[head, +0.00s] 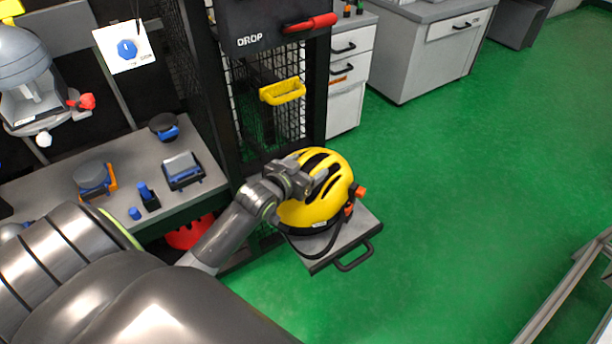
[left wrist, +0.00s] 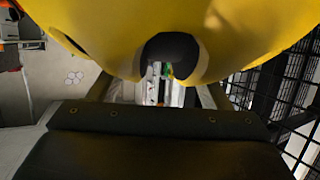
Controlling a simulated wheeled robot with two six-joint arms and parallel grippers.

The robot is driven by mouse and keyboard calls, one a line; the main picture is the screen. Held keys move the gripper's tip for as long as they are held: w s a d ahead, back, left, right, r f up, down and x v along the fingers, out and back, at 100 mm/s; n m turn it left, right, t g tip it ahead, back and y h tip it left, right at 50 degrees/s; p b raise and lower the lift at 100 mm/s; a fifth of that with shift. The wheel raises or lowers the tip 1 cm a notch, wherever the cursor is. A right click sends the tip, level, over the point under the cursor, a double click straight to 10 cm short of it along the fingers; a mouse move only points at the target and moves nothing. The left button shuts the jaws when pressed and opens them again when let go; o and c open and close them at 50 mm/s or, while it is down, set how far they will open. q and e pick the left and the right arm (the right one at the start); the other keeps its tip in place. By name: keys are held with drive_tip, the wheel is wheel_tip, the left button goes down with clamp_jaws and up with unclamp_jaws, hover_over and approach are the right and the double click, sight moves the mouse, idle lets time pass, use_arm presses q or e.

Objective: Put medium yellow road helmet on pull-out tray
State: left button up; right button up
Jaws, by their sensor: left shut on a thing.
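The yellow road helmet (head: 330,196) with black vents sits over the grey pull-out tray (head: 362,232) at the foot of the drop tower. My left gripper (head: 312,182) is shut on the helmet from its left side, and the fingertips are partly hidden against the vents. In the left wrist view the helmet (left wrist: 180,30) fills the top of the picture, close above the gripper body (left wrist: 160,140). A black strap hangs below the helmet over the tray's left part. I cannot tell whether the helmet's full weight rests on the tray. My right gripper is not in view.
The drop tower's black mesh frame (head: 318,80) stands right behind the tray, with a yellow handle (head: 283,92) and a red lever (head: 310,23). A grey bench (head: 215,180) with small fixtures is at left. A red thing (head: 188,234) lies under it. Green floor (head: 460,200) is clear at right.

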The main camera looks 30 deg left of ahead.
use_arm(q)
drive_tip(key=shift+f, duration=1)
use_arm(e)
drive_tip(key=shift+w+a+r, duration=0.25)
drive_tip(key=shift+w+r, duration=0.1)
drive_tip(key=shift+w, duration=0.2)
use_arm(q)
drive_tip(key=shift+f, duration=0.2)
drive_tip(key=o, duration=1.5)
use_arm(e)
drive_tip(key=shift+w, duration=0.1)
use_arm(q)
drive_tip(key=p+v, duration=0.1)
drive_tip(key=v, duration=1.1)
drive_tip(key=shift+r, duration=0.15)
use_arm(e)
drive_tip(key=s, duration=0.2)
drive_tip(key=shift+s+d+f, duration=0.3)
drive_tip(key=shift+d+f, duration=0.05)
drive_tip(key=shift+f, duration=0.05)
